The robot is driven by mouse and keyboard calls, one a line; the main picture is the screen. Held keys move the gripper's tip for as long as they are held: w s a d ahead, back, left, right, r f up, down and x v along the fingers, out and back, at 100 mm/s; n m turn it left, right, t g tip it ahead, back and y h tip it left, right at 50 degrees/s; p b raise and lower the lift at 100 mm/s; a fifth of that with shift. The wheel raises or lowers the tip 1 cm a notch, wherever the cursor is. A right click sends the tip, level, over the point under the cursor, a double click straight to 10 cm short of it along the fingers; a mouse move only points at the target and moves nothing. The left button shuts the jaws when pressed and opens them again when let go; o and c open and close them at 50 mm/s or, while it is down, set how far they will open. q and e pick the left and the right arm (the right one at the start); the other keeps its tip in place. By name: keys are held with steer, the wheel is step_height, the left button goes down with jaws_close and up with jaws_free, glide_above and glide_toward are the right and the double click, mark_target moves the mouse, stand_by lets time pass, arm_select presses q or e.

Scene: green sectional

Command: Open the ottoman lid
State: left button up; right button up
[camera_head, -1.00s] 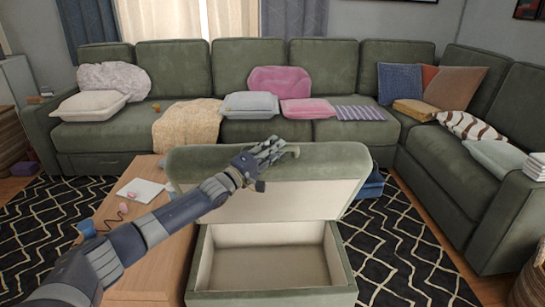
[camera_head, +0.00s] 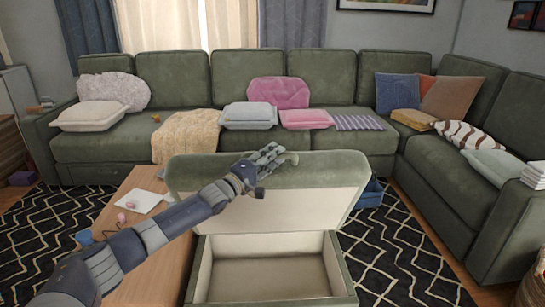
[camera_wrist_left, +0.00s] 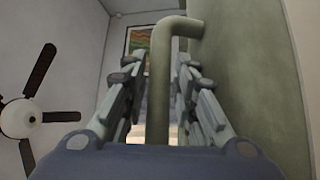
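The green ottoman (camera_head: 345,270) has its lid (camera_head: 315,172) raised steeply, showing the pale underside and the empty, cream-lined box (camera_head: 268,281). A curved green bar (camera_wrist_left: 158,85) shows in the left wrist view between the gripper's fingers, with the lid's green surface (camera_wrist_left: 250,70) to the right. The fingers stand apart, with narrow gaps beside the bar; contact cannot be made out. My right gripper is not in view.
A wooden coffee table (camera_head: 120,205) with papers stands close left of the ottoman, under my left arm. A green sectional sofa (camera_head: 285,150) with cushions runs behind and along the right. A blue bin (camera_head: 371,193) sits behind the lid. Patterned rug (camera_head: 400,255) lies open at right.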

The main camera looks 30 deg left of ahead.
arm_select(q)
steer(key=shift+s+a+f, duration=0.15)
steer(key=shift+s+f, duration=0.05)
steer(key=shift+s, duration=0.3)
steer(key=v, duration=1.1)
stand_by(0.3)
